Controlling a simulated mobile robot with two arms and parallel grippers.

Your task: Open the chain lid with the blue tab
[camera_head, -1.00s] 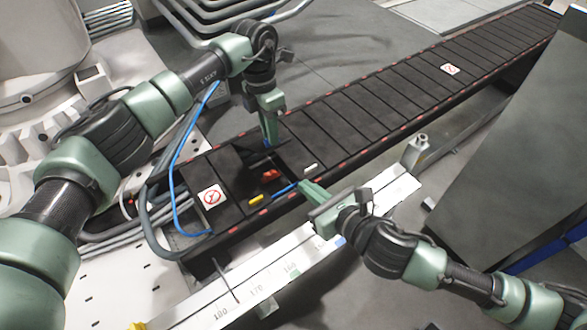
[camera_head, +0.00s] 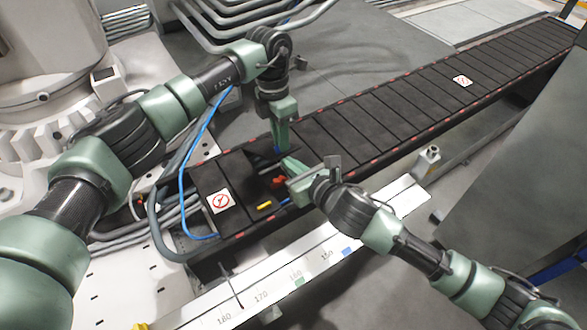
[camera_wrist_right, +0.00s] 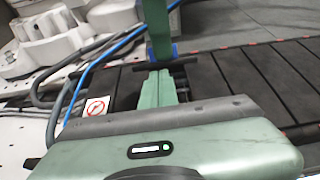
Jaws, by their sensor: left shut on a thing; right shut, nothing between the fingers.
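The black chain (camera_head: 380,110) runs diagonally in the head view, with one opening near its left end. A dark lid (camera_head: 266,157) stands tilted up at the far side of this opening. My left gripper (camera_head: 280,146) points down at the lid's upper edge, shut on the blue tab (camera_head: 278,151). The tab also shows in the right wrist view (camera_wrist_right: 176,50), beside the left fingers. My right gripper (camera_head: 287,163) is shut and empty, its tips over the opening close to the raised lid. Its fingers also show in the right wrist view (camera_wrist_right: 158,80).
A red piece (camera_head: 279,182) and a yellow piece (camera_head: 264,205) lie at the opening. A sign (camera_head: 220,200) marks the left cover. A blue hose (camera_head: 184,185) curves by the chain end. A white rail with numbers (camera_head: 270,285) runs in front.

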